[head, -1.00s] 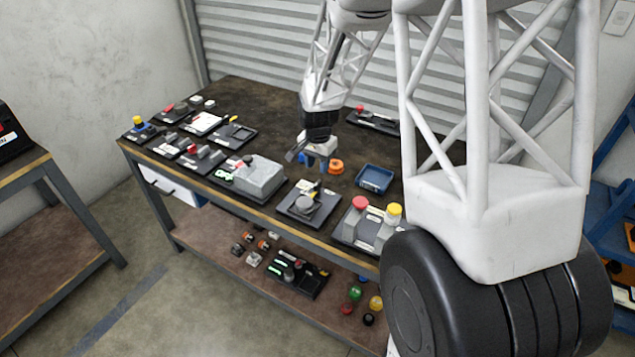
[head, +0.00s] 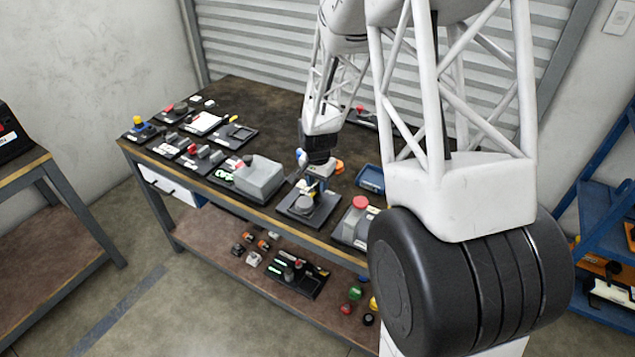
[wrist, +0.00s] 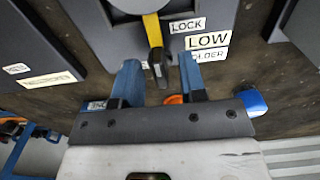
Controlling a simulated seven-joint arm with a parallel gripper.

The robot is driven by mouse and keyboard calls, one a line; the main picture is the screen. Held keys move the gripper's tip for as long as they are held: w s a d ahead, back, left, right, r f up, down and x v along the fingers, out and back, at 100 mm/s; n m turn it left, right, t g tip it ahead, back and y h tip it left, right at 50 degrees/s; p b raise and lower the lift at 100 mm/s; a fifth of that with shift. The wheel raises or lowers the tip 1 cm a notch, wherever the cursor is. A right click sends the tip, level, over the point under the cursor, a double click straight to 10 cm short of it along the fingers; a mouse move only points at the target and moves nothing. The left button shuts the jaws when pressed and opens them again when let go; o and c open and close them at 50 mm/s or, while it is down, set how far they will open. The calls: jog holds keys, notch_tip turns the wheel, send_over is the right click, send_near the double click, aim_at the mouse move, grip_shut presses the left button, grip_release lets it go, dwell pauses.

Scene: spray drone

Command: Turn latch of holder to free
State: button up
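The holder (head: 322,214) is a dark square plate with a round grey part, near the front edge of the workbench. In the wrist view the holder (wrist: 221,75) carries labels reading LOCK and LOW. Its latch (wrist: 152,28) is a yellow lever with a black tip that points toward my gripper. My gripper (wrist: 157,72) is open, with its two blue fingers to either side of the latch's black tip and gaps on both sides. How far the tip reaches in depth between the fingers I cannot tell. In the head view my gripper (head: 318,180) is over the holder's back part.
A grey box-like device (head: 260,180) stands left of the holder, and a unit with a red knob (head: 359,203) stands right. A blue tray (head: 370,179) and an orange part (head: 339,167) lie behind. Several other modules fill the bench's left side.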

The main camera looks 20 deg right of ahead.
grip_shut()
jog(key=shift+n, duration=0.4)
jog(key=n, duration=0.8)
jog(key=shift+n, duration=0.3)
jog(key=n, duration=0.4)
jog(key=shift+n, duration=2.3)
